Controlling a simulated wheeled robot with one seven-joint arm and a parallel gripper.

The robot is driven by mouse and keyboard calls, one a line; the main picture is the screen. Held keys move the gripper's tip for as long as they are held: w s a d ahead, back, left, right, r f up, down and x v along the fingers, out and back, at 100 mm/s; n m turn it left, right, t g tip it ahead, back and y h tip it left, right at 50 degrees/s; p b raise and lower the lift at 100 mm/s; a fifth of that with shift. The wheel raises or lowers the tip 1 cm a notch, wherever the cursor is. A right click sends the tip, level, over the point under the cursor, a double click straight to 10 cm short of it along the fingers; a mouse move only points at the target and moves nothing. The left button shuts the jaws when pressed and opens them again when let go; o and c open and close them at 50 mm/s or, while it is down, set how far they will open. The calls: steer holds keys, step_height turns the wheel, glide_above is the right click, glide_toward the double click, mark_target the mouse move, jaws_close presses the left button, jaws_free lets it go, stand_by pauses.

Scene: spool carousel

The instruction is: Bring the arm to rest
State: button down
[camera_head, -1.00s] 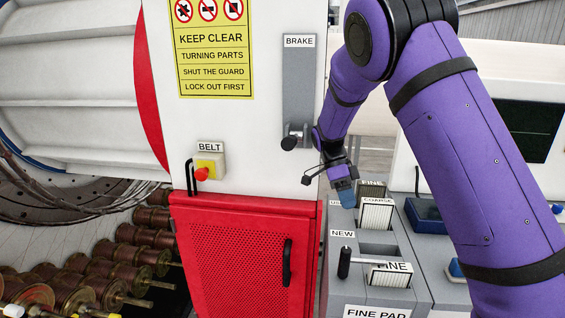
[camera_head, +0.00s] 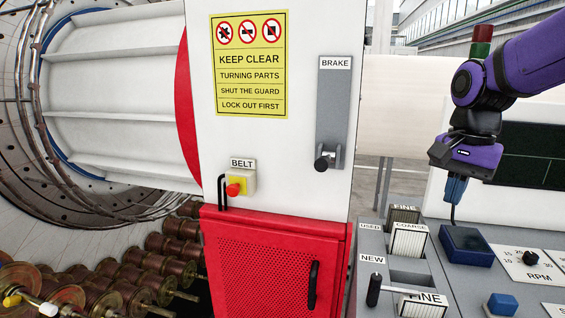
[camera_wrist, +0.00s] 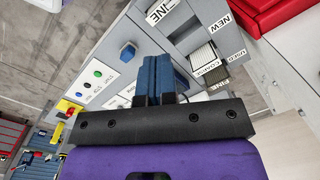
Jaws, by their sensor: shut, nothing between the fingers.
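My gripper (camera_head: 455,192) hangs from my purple arm at the right of the head view, fingers pointing down. It is above and a little left of the dark blue block on the grey console. In the wrist view the blue fingers (camera_wrist: 160,78) are together with nothing between them. The gripper appears clear of the console, though the exact height is hard to tell.
The grey console (camera_head: 430,262) holds pads in slots marked USED and NEW, a black-handled lever (camera_head: 374,290), a dark blue block (camera_head: 466,246) and an RPM dial (camera_head: 531,258). Left are a red guard door (camera_head: 270,265), the BRAKE lever (camera_head: 322,163) and copper spools (camera_head: 118,277).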

steer(key=s+r+n+t, duration=0.2)
steer(key=s+n+t, duration=0.3)
steer(key=s+n, duration=0.4)
steer(key=shift+s+d+h, duration=0.25)
steer(key=shift+s+h, duration=0.05)
steer(key=shift+s, duration=2.45)
steer(key=shift+r, duration=0.1)
